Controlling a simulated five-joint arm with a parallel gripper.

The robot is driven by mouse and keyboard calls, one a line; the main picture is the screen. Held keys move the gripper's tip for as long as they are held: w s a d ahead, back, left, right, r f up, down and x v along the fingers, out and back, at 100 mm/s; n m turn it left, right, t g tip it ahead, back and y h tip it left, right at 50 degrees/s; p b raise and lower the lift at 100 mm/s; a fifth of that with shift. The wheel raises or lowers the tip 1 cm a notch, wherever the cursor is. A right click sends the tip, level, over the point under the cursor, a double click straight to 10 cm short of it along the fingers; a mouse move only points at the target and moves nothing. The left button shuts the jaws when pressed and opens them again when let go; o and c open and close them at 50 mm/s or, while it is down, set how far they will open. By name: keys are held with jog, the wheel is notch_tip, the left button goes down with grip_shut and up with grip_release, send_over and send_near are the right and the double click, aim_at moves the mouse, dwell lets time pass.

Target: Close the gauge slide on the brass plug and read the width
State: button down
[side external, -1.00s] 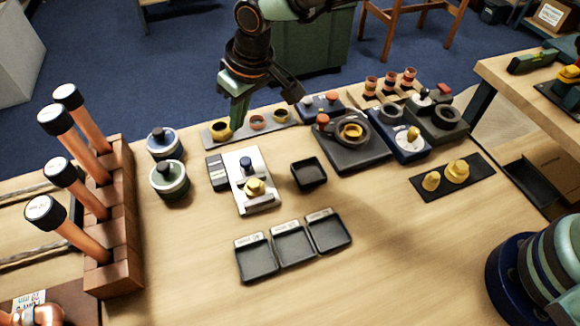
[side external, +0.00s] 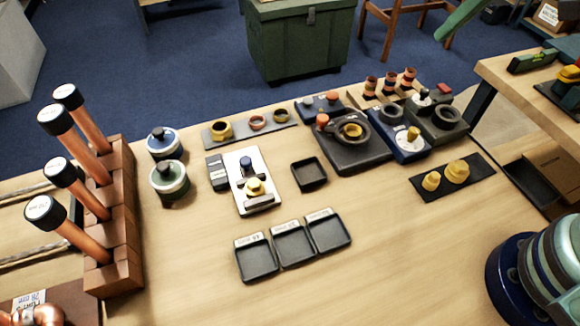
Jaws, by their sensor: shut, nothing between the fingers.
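The gauge (side external: 241,198) is a pale metal plate lying on the bench left of centre, with a dark grey readout block (side external: 217,173) at its left side. A dark blue knob (side external: 247,164) stands on the slide at the plate's far part. The brass plug (side external: 255,186) sits on the plate just in front of the knob. A grey bar (side external: 260,203) lies at the plate's near end, close to the plug. I cannot tell whether the slide touches the plug, and the readout is too small to read. My gripper is out of view.
Three labelled black trays (side external: 292,244) lie in front, and an empty square tray (side external: 309,173) lies right of the gauge. Two lidded pots (side external: 169,180) stand to its left. A mat (side external: 425,186) with brass pieces lies right. The front bench is clear.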

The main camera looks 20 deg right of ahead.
jog(key=s+d+f+m, duration=0.1)
jog(key=s+d, duration=0.4)
jog(key=s, duration=0.1)
jog(key=shift+s+d+f+h, duration=0.25)
jog(key=shift+d+f+h, duration=0.05)
jog(key=shift+f+h, duration=0.1)
